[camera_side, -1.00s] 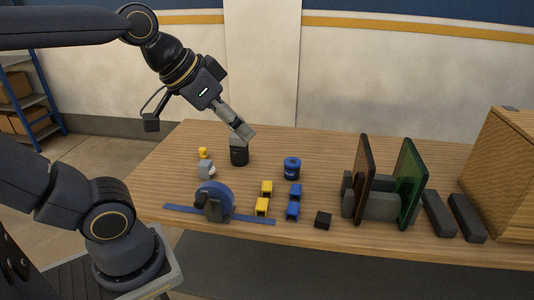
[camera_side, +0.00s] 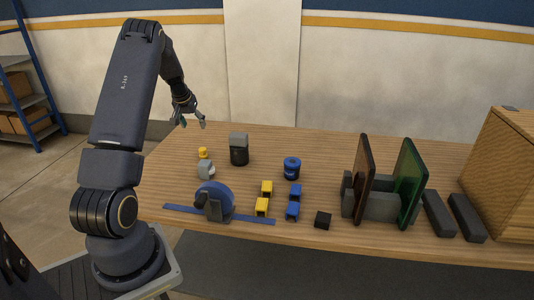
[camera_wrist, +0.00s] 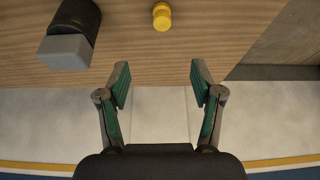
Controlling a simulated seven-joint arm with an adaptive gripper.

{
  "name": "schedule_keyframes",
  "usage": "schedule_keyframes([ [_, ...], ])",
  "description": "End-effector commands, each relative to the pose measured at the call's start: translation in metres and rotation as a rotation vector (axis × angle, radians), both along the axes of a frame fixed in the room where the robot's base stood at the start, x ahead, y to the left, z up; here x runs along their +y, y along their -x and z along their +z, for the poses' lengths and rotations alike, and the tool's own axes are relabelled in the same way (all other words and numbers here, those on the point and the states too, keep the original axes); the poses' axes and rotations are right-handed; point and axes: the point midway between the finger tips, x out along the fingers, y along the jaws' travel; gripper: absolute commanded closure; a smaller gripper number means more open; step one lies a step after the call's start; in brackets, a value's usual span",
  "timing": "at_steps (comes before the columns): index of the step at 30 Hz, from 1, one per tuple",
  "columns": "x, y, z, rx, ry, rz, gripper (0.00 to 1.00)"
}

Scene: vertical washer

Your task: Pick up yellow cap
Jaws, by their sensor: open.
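The yellow cap (camera_side: 202,153) is a small yellow piece standing at the left of the wooden table, just behind a grey rounded part (camera_side: 206,171). In the wrist view the yellow cap (camera_wrist: 162,17) is at the top centre, ahead of the fingers and apart from them. My gripper (camera_side: 190,122) hangs over the back left edge of the table, behind and above the cap. In the wrist view my gripper (camera_wrist: 160,74) has its two green-padded fingers spread, with nothing between them.
A black cylinder with a grey block on top (camera_side: 239,150) stands right of the cap. A blue wheel on a stand (camera_side: 214,201), a blue ring part (camera_side: 292,168), yellow and blue blocks and upright panels (camera_side: 408,182) occupy the table (camera_side: 330,145). Its back strip is mostly clear.

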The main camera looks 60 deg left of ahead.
Motion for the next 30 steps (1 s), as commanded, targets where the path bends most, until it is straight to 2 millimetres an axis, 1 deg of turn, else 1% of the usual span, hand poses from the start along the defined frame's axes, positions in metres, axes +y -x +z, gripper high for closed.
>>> schedule_keyframes([
  [1, 0.004, 0.004, -0.005, 0.002, 0.003, 0.009, 0.34],
  [2, 0.005, 0.003, -0.007, 0.001, 0.002, 0.01, 0.34],
  [5, 0.01, -0.002, -0.025, 0.001, 0.003, 0.009, 0.34],
  [12, 0.025, -0.017, -0.078, 0.001, 0.003, 0.007, 0.34],
  [15, 0.031, -0.021, -0.094, 0.0, 0.002, 0.008, 0.34],
  [23, 0.036, -0.027, -0.114, -0.001, 0.001, 0.007, 0.34],
  [27, 0.04, -0.032, -0.136, 0.0, 0.001, 0.006, 0.34],
  [30, 0.045, -0.035, -0.148, 0.0, 0.0, 0.007, 0.34],
])
